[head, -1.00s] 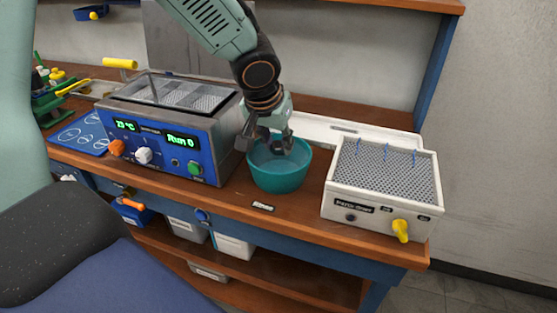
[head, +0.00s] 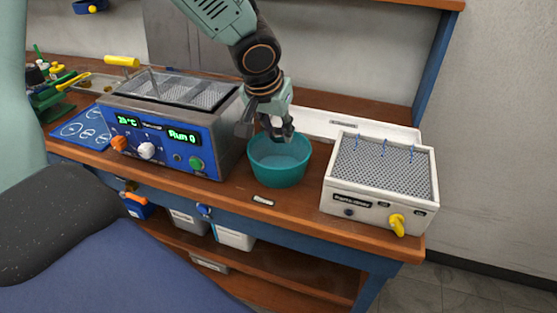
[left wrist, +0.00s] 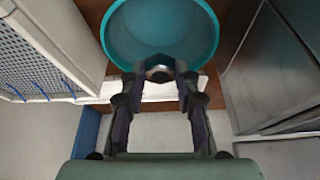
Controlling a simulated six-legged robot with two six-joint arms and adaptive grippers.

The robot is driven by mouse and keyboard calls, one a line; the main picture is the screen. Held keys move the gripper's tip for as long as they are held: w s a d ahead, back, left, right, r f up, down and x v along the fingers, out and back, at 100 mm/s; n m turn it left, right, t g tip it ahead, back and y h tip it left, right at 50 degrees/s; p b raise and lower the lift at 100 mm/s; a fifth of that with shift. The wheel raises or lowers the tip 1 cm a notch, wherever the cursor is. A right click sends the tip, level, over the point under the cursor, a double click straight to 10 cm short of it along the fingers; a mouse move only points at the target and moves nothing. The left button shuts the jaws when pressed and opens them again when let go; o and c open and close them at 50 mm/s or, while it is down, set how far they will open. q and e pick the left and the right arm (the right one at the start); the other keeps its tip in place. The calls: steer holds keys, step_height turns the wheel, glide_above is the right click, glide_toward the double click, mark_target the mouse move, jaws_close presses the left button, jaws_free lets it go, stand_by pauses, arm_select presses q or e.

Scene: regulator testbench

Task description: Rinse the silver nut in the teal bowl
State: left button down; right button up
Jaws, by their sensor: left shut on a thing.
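The teal bowl (head: 279,172) stands on the wooden bench between the blue bath unit and the white mesh-topped box. It also fills the top of the left wrist view (left wrist: 212,45). My left gripper (head: 285,137) points down over the bowl, with its fingertips at about rim height. In the left wrist view, its fingers (left wrist: 159,75) close on a small grey, metallic, round thing, which looks like the silver nut (left wrist: 159,74). The fingers hide much of the nut, and I cannot make it out in the head view. My right gripper is not in view.
The blue bath unit (head: 165,143) with baskets stands close to the left of the bowl. The white mesh-topped box (head: 342,199) with a yellow tap is to the right. A small label (head: 263,200) lies in front. A white tray (head: 345,129) lies behind.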

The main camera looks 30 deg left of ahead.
mark_target(277, 134)
arm_select(q)
steer(key=shift+r+p, duration=1.55)
steer(key=shift+r, duration=0.5)
